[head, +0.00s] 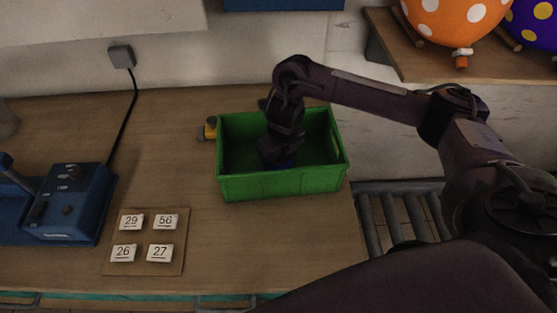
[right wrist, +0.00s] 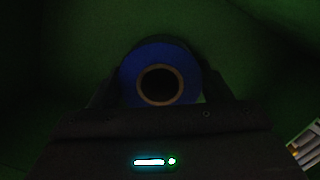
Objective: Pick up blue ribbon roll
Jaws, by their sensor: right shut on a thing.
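The blue ribbon roll (right wrist: 159,58) shows in the right wrist view as a blue ring with a tan core, between the two dark fingers. Only a small blue part of it (head: 287,165) shows in the head view, low inside the green crate (head: 282,186). My right gripper (head: 277,160) reaches down into the crate and is shut on the roll. In the right wrist view the crate's dark green inside surrounds the gripper (right wrist: 160,88). My left gripper is not in view.
A yellow and grey object (head: 208,129) stands left of the crate. A board with numbered tags (head: 145,240) and a blue machine (head: 68,203) are at the left. A shelf (head: 470,68) with balloons is at upper right. Bare table lies between board and crate.

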